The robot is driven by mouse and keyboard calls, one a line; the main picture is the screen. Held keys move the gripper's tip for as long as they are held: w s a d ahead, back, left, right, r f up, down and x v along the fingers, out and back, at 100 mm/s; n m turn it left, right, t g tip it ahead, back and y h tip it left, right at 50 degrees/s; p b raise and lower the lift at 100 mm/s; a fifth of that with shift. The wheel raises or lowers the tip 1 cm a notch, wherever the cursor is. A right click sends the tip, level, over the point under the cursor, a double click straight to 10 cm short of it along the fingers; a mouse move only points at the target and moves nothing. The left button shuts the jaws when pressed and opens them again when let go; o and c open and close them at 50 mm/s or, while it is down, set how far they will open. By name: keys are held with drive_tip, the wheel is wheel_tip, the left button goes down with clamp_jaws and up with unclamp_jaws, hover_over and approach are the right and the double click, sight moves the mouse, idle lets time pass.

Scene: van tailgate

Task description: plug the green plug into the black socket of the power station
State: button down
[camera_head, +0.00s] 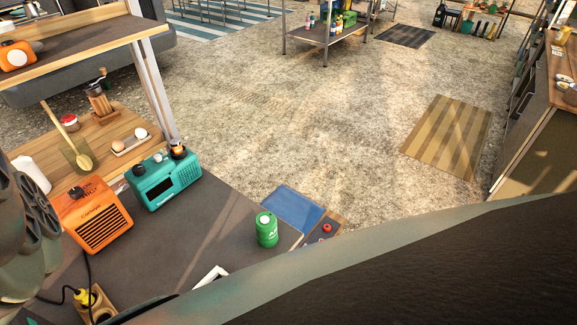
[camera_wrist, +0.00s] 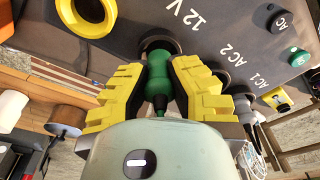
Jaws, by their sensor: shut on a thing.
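In the wrist view my gripper (camera_wrist: 159,88) has yellow fingers, shut on the green plug (camera_wrist: 158,68) from both sides. The plug points at the grey panel of the power station (camera_wrist: 225,22). Its front end overlaps the round black socket (camera_wrist: 160,40) beside the "12 V" label. I cannot tell whether its tip is inside or just in front of the opening. A yellow-ringed socket (camera_wrist: 88,14) lies to the left on the panel. The head view does not show my gripper, the green plug or the panel clearly.
The head view shows an orange heater (camera_head: 95,218), a teal radio (camera_head: 165,182), a green can (camera_head: 266,229) and a yellow plug (camera_head: 84,297).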

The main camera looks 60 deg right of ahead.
drive_tip(key=shift+f+b, duration=0.45)
drive_tip(key=shift+f, duration=0.2)
drive_tip(key=shift+f, duration=0.2)
drive_tip(key=c, duration=1)
unclamp_jaws()
wheel_tip(320, 180, up, 8)
drive_tip(key=shift+w, duration=0.1)
drive_tip(key=shift+s+a+r, duration=0.15)
drive_tip(key=shift+s+r, duration=0.05)
drive_tip(key=shift+r, duration=0.05)
drive_tip(key=shift+w+r, duration=0.1)
drive_tip(key=shift+r, duration=0.55)
